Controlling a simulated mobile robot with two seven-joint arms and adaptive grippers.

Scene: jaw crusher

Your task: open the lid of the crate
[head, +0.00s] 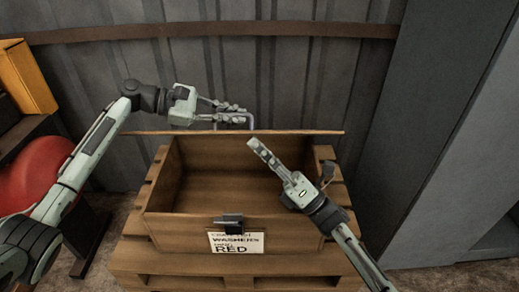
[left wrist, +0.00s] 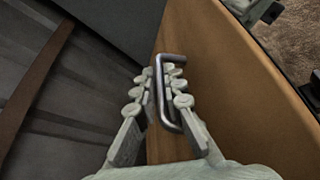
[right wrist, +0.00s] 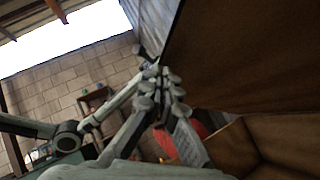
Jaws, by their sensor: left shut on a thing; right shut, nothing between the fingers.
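The wooden crate (head: 180,230) stands open in the head view, with its empty inside visible. Its lid (head: 305,132) is raised at the back and shows nearly edge-on; its brown face shows in the left wrist view (left wrist: 225,75) and the right wrist view (right wrist: 245,60). My left gripper (head: 240,112) is behind the lid's edge, shut on the metal lid handle (left wrist: 172,57). My right gripper (head: 251,143) is shut and empty above the right part of the crate, fingertips near the lid in the picture; contact cannot be told.
A dark latch (head: 229,222) and a white label (head: 236,243) are on the crate's front. The crate sits on a wooden pallet (head: 200,268). A grey corrugated wall (head: 290,80) is close behind. A red rounded object (head: 35,172) stands at left, a grey cabinet-like panel (head: 435,110) at right.

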